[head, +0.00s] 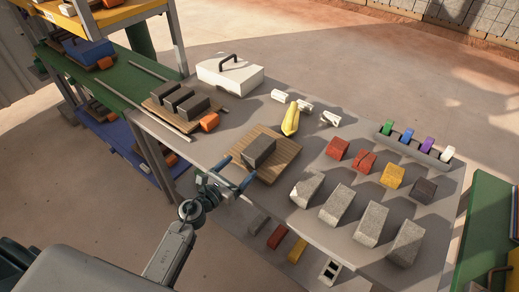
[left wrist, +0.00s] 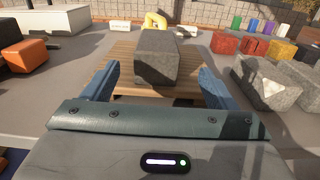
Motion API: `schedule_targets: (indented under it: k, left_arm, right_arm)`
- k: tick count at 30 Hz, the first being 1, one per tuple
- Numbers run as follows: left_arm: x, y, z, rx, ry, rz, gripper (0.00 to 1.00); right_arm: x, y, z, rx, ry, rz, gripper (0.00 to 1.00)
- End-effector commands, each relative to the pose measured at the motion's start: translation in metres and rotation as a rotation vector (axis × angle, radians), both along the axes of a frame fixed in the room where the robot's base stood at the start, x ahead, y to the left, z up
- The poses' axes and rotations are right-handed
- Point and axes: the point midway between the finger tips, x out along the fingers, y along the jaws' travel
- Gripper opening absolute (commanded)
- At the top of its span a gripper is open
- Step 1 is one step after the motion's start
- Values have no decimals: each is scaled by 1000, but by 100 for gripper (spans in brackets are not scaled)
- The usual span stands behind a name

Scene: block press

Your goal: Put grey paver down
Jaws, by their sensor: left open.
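A dark grey paver (head: 259,150) lies on a slatted wooden board (head: 283,163) near the front edge of the grey table. In the left wrist view the paver (left wrist: 157,57) sits upright on the board (left wrist: 125,65), straight ahead of my gripper. My left gripper (head: 236,173) is open at the near side of the board. Its two blue fingers (left wrist: 158,72) are spread wider than the paver, one to each side and nearer to me, with nothing held between them. My right gripper is in neither view.
Several dark blocks (head: 179,101) lie on another board at left, with an orange block (head: 209,122) beside it. A white case (head: 230,75) and a yellow object (head: 291,119) stand behind. Red blocks (head: 337,148) and rough grey stones (head: 337,205) fill the right side.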

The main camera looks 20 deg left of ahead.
Motion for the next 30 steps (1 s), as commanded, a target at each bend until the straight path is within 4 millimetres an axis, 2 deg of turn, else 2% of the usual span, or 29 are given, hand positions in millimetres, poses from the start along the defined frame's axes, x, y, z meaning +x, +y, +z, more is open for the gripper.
schedule_targets:
  k: [3, 7, 14, 21, 30]
  left_arm:
    - [20, -8, 4, -4, -2, 1, 80]
    - [37, -13, 3, -5, -1, 2, 80]
    - [55, -19, 4, -9, 0, 2, 80]
    - [88, -30, 5, -9, -1, 2, 80]
    - [94, -32, 3, -8, 0, 2, 80]
  right_arm:
    - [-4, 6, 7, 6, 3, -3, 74]
    - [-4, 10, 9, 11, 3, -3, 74]
    - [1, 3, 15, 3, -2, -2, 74]
    - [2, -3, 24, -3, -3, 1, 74]
    - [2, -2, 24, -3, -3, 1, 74]
